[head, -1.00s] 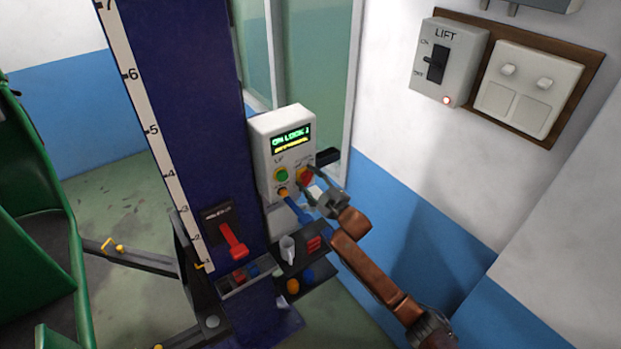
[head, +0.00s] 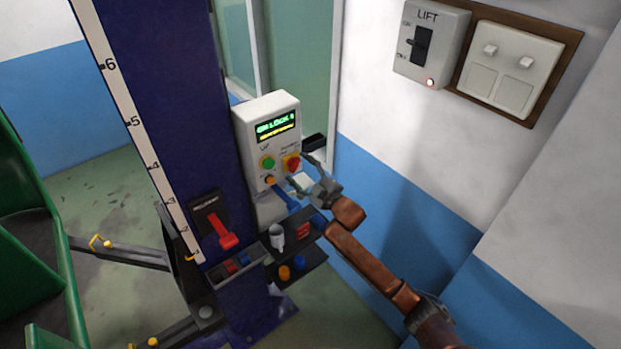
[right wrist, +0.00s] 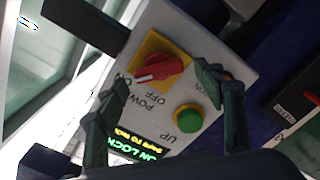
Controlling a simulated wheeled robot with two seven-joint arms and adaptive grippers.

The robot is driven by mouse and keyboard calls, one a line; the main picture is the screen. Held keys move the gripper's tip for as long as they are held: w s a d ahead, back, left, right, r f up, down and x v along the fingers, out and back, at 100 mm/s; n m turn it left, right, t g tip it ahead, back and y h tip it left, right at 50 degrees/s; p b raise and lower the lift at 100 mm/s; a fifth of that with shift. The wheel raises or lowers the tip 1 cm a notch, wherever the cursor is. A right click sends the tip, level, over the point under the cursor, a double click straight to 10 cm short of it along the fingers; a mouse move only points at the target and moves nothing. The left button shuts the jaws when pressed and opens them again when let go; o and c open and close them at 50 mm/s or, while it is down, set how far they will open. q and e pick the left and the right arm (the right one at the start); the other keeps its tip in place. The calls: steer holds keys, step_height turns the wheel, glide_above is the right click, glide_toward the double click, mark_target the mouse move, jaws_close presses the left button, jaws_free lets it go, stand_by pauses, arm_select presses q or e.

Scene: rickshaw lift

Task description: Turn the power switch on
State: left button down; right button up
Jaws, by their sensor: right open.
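The power switch (head: 292,164) is a red rotary knob on a yellow plate, at the right of a white control box (head: 252,152) on the blue column. In the right wrist view the red knob (right wrist: 160,68) lies between my spread fingers, with "POWER" and "OFF" lettering below it. Its white mark points to the left and slightly down. My right gripper (head: 304,172) is open at the box's front, close to the knob; it also shows in the right wrist view (right wrist: 163,82). Whether a finger touches the knob is unclear. My left gripper is not in view.
A green UP button (head: 267,162) sits beside the knob, below a lit display (head: 275,127). A red-handled lever (head: 222,231) and a small tool tray (head: 297,262) are lower on the column. A LIFT wall switch (head: 423,45) with a red light is at upper right.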

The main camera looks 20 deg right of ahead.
steer(key=v, duration=0.9)
steer(key=shift+s, duration=0.1)
